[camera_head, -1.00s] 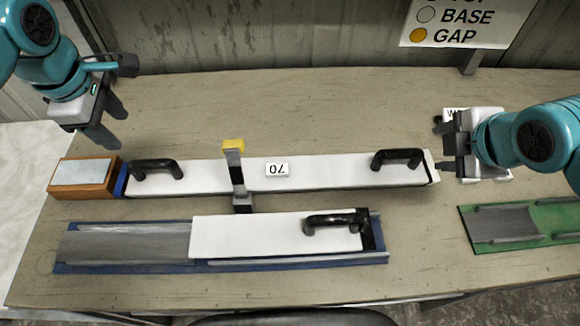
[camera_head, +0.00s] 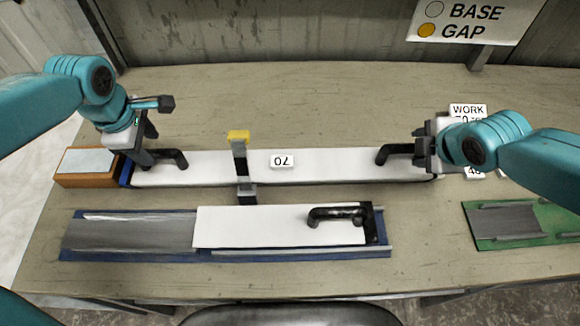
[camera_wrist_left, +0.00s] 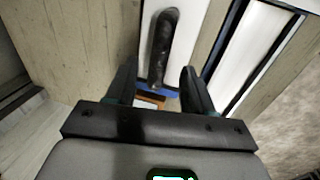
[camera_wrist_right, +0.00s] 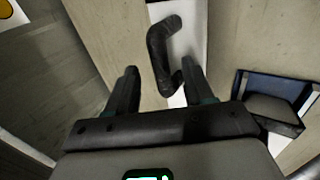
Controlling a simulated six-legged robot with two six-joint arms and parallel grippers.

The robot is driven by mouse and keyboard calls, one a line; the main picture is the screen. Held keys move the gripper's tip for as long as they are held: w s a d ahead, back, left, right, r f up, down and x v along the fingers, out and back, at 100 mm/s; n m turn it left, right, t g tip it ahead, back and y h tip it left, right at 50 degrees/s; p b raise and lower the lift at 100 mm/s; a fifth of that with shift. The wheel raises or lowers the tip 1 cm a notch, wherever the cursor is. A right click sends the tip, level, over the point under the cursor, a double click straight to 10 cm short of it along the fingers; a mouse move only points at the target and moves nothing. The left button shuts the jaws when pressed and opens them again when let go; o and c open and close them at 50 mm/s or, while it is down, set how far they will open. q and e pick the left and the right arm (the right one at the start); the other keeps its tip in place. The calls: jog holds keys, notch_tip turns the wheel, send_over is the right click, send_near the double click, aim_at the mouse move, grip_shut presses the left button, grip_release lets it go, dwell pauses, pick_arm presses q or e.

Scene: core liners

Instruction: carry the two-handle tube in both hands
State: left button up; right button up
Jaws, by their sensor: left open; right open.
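The two-handle tube (camera_head: 335,168) is a long white tube lying across the table, with a blue left end and a black handle near each end. My left gripper (camera_head: 148,158) is open at the left handle (camera_head: 179,158). In the left wrist view this handle (camera_wrist_left: 163,45) stands between the spread fingers. My right gripper (camera_head: 418,153) is open at the right handle (camera_head: 393,152). In the right wrist view that handle (camera_wrist_right: 160,50) shows between the fingers, nearer the right one. Neither gripper is closed on a handle.
A yellow-topped post (camera_head: 239,160) stands across the tube's middle. A blue tray (camera_head: 80,255) with a shorter white one-handle tube (camera_head: 265,228) lies in front. An orange-brown block (camera_head: 90,180) sits by the left end. A green tray (camera_head: 490,240) lies at right.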

aim_at(155, 151)
pick_arm(q)
jog(key=shift+w+f, duration=0.25)
jog(key=shift+f, duration=1)
jog(key=shift+w+f, duration=0.25)
jog(key=shift+f, duration=1)
pick_arm(e)
jog(key=shift+x, duration=2.5)
pick_arm(q)
jog(key=shift+d, duration=0.1)
pick_arm(e)
jog(key=shift+d+f, duration=0.1)
pick_arm(q)
grip_shut()
pick_arm(e)
jog(key=shift+w, duration=0.1)
grip_shut()
pick_arm(q)
jog(key=shift+w, duration=0.1)
jog(key=shift+r, duration=0.1)
